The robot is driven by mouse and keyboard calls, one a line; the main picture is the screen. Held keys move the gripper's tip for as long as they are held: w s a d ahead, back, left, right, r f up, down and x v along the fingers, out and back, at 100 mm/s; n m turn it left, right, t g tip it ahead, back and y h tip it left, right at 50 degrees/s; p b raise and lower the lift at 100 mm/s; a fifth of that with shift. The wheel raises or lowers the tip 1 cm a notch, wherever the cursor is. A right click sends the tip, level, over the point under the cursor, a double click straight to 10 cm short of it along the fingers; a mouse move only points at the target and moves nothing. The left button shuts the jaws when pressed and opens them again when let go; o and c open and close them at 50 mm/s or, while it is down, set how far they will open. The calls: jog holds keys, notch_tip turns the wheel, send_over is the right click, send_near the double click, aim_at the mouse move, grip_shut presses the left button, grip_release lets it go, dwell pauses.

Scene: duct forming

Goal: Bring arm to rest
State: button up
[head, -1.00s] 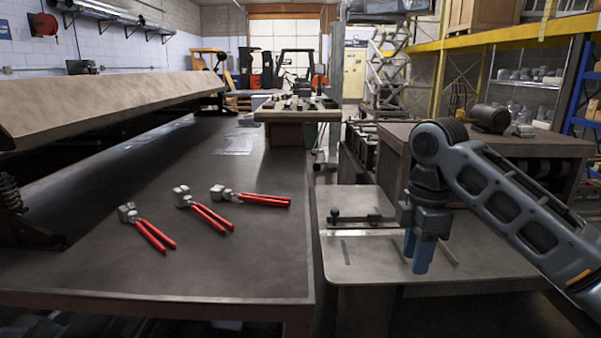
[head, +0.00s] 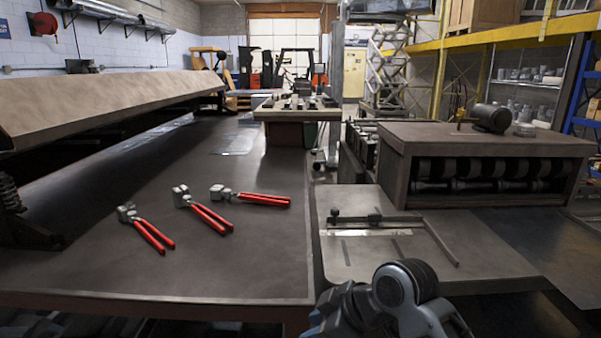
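My arm is folded low at the bottom of the head view, in front of the near edge of the small side table (head: 352,262). My gripper (head: 318,326) is at the bottom edge, mostly cut off and hidden by my own arm. Its blue fingers show only in part, so I cannot tell if it is open or shut. I see nothing held in it.
Three red-handled tools (head: 147,229) (head: 203,210) (head: 250,197) lie on the large dark bench (head: 120,270). The side table carries a metal guide bar (head: 375,219). A roller machine (head: 487,165) stands behind it at right. A long bending brake (head: 110,103) is at left.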

jog(key=s+a+f+m+t+y, duration=0.1)
jog(key=s+a+f+m+t, duration=0.35)
jog(key=s, duration=0.45)
jog(key=s+d+f+m+t+h, duration=0.2)
jog(key=s+d+m, duration=0.2)
jog(key=s, duration=0.3)
jog(key=s+d+f+m+t+h, duration=0.1)
jog(key=s+d+m, duration=0.35)
jog(key=s, duration=0.25)
jog(key=s+d+r+t+h, duration=0.1)
jog(key=s+d+r, duration=0.3)
jog(key=s, duration=0.3)
jog(key=s+d+r+t+h, duration=0.1)
jog(key=s+d+r+h, duration=0.1)
jog(key=s+d+r, duration=0.2)
jog(key=s+d+r+m+t+h, duration=0.1)
jog(key=s+d+r, duration=0.3)
jog(key=s, duration=0.6)
jog(key=shift+s+d+h, duration=0.2)
jog(key=shift+d+h, duration=0.2)
jog(key=shift+d, duration=0.85)
jog(key=shift+o, duration=0.2)
